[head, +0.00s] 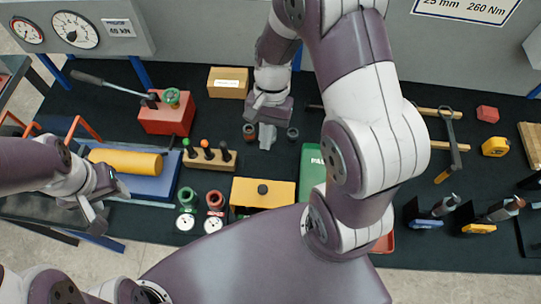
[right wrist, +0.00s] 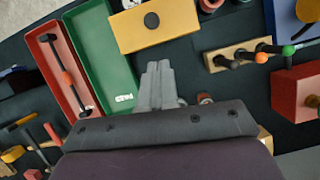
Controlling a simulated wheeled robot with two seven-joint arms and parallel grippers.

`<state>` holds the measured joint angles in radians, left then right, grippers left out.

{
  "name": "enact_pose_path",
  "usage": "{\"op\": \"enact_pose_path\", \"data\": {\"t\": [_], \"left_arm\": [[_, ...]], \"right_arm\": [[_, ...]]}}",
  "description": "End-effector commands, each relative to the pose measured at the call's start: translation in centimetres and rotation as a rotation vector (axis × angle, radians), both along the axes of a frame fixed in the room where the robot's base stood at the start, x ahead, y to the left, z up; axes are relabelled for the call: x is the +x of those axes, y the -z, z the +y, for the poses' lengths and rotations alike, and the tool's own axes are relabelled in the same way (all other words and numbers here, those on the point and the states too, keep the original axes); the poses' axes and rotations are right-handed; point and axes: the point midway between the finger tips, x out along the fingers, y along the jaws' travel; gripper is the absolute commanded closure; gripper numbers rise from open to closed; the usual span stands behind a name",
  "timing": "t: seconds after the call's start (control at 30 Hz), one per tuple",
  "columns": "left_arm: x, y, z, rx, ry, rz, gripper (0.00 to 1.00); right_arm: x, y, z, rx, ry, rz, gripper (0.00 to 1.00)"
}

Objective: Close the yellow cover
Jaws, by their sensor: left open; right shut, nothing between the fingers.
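The yellow cover (head: 263,189) is a flat panel with a black round knob, at the front middle of the black bench. In the right wrist view the cover (right wrist: 140,32) lies at the top, just beyond the fingertips. A dark gap shows at its front edge in the head view; I cannot tell how far open it is. My right gripper (head: 267,138) is shut and empty behind the cover, apart from it; its fingers also show in the right wrist view (right wrist: 158,80). My left gripper (head: 106,208) is open and empty at the left, far from the cover.
A green tray (right wrist: 101,58) and a red tray (right wrist: 62,75) lie beside the cover. A wooden block (head: 209,159) with several knobs, a red block (head: 167,118) with a lever and a yellow cylinder (head: 126,161) stand to the left. My right arm hides part of the bench.

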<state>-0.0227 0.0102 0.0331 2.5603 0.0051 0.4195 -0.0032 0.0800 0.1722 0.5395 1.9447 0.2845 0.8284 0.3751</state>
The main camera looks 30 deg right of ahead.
Motion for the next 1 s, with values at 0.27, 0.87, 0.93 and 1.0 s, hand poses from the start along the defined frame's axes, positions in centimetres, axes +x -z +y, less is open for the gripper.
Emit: {"op": "enact_pose_path", "data": {"t": [0.27, 0.87, 0.93, 1.0], "left_arm": [[0.0, 2.5, 0.0, 0.0, 0.0, 0.0, 0.49], [0.0, 1.5, 0.0, 0.0, 0.0, 0.0, 0.49], [0.0, 1.2, 0.0, 0.0, 0.0, 0.0, 0.49], [0.0, 1.1, 0.0, 0.0, 0.0, 0.0, 0.49]], "right_arm": [[3.1, 0.4, 1.7, 0.001, -0.405, 0.001, 1.0], [-2.3, 8.2, 3.2, 0.001, -0.4, -0.001, 1.0], [-3.1, 8.3, 3.5, 0.002, -0.399, -0.002, 1.0], [-3.6, 8.4, 3.6, 0.002, -0.4, 0.0, 1.0]]}}
